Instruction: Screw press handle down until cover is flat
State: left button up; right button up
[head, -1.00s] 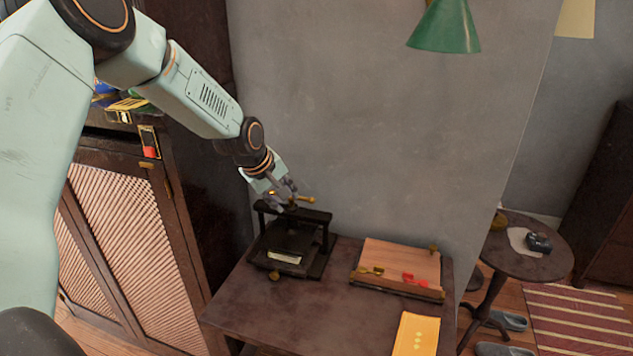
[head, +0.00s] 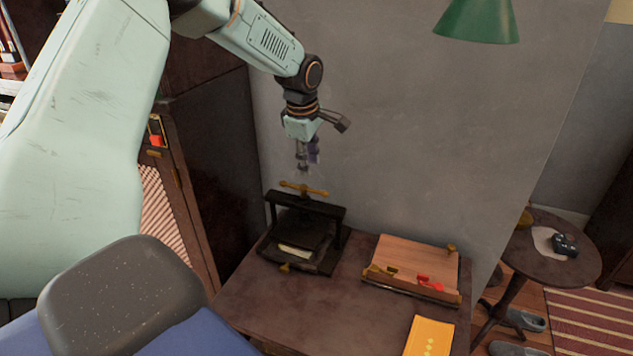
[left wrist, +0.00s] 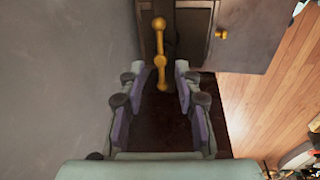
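The dark press (head: 338,222) stands on the brown table (head: 262,308). Its brass T-shaped handle (head: 316,191) sits on top of the crossbar and also shows in the left wrist view (left wrist: 159,45). A pale flat thing (head: 294,251) shows in the press below the dark plate; whether a cover there is flat is too small to tell. My left gripper (head: 304,169) points down just above the handle, apart from it. In the left wrist view its two purple-padded fingers (left wrist: 154,84) are spread, with the near end of the handle in line between them. My right gripper is out of view.
A wooden board (head: 415,260) with brass and red pieces lies right of the press. A yellow booklet (head: 428,336) lies at the table's front. The grey wall (head: 400,130) stands close behind. A green lamp (head: 480,22) hangs at the upper right.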

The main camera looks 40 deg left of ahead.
aim_at(310, 191)
pick_arm(q)
jog(key=f, duration=0.5)
jog(key=w+f, duration=0.1)
jog(key=f, duration=0.1)
jog(key=shift+w+a+f+b, duration=0.1)
jog(key=shift+a+f+b, duration=0.15)
jog(key=shift+a+b, duration=0.15)
jog(key=shift+a+f, duration=0.2)
jog(key=shift+f, duration=0.05)
jog(key=shift+d+r, duration=0.1)
jog(key=shift+d, duration=0.1)
jog(key=shift+c, duration=1.4)
jog(key=shift+a, duration=0.1)
grip_shut()
